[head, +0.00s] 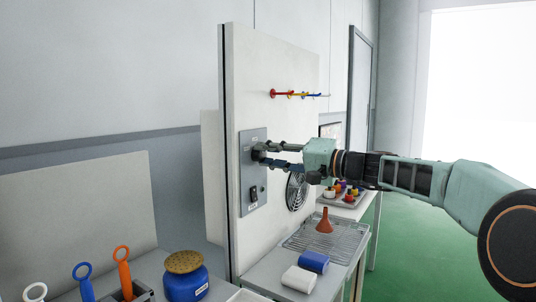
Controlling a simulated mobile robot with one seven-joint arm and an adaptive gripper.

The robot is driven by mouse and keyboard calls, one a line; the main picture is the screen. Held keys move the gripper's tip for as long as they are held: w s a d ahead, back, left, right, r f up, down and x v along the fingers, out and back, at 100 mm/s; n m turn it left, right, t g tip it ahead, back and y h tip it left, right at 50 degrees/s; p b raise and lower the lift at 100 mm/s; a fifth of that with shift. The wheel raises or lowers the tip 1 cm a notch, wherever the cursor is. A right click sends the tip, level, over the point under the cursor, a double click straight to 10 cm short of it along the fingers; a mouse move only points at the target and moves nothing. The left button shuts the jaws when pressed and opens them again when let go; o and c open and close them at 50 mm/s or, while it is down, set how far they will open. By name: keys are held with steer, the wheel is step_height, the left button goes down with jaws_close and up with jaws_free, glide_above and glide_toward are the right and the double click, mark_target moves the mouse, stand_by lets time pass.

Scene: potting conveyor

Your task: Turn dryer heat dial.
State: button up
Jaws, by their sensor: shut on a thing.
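The grey control plate (247,200) is mounted on the pale upright panel (275,75). The dial (257,154) is a small dark knob on the upper part of this plate, largely hidden by the fingers. My gripper (262,155) reaches in from the right and is shut on the dial, one finger above and one below. A dark switch (253,194) sits lower on the same plate, apart from the fingers.
Coloured hooks (290,94) stick out above my gripper. A round fan grille (296,190) is right of the plate.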

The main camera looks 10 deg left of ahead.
steer(key=m+p, duration=0.2)
steer(key=m, duration=0.3)
steer(key=shift+m, duration=0.4)
steer(key=m+p, duration=0.3)
steer(key=shift+m, duration=0.4)
steer(key=shift+f+m+p, duration=0.15)
steer(key=shift+m+p, duration=0.5)
steer(key=shift+m, duration=0.15)
steer(key=shift+f, duration=0.1)
steer(key=o, duration=1.1)
steer(key=v, duration=1.2)
